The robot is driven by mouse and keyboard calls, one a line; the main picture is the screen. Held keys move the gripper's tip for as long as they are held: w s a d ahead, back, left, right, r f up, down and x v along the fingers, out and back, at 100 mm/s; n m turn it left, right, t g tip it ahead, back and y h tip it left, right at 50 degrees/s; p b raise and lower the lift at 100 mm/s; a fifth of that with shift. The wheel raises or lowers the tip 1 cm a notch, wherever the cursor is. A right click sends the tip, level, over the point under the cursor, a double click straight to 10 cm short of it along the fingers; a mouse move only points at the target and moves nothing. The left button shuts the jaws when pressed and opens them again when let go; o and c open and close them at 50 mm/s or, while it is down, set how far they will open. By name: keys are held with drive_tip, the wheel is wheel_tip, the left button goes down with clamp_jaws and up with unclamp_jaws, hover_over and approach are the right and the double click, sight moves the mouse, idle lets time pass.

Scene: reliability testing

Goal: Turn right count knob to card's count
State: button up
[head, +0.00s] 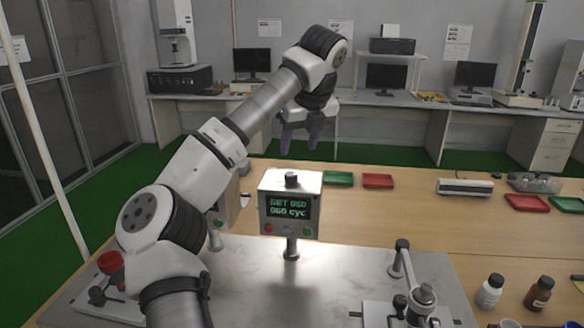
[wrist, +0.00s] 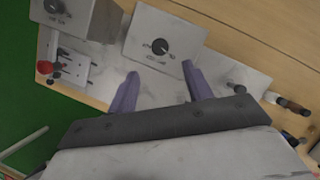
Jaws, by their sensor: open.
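The right count knob (head: 291,179) is a dark round knob on top of a grey box (head: 276,228) on a post. The box's green display seems to read "SET 050" over "060 cyc". In the wrist view the knob (wrist: 160,46) sits on a pale plate with a printed scale too small to read. My gripper (head: 300,146) is open and empty, above and behind the box in the head view. In the wrist view its purple fingers (wrist: 159,82) are spread, apart from the knob. A left knob (wrist: 54,7) shows on a second box. I cannot make out a count card.
My arm partly hides the second box (head: 224,207). A red-topped fixture (head: 110,262) stands left on the metal plate, a lever fixture (head: 402,260) right. Bottles (head: 490,291) stand front right. Green (head: 338,179) and red (head: 377,181) trays lie behind.

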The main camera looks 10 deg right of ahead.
sight(291, 175)
drive_tip(key=p+x, duration=0.2)
drive_tip(key=x, duration=0.7)
drive_tip(key=shift+w+f, duration=0.1)
drive_tip(key=shift+f, duration=0.15)
drive_tip(key=c, duration=1)
drive_tip(key=shift+o, duration=0.2)
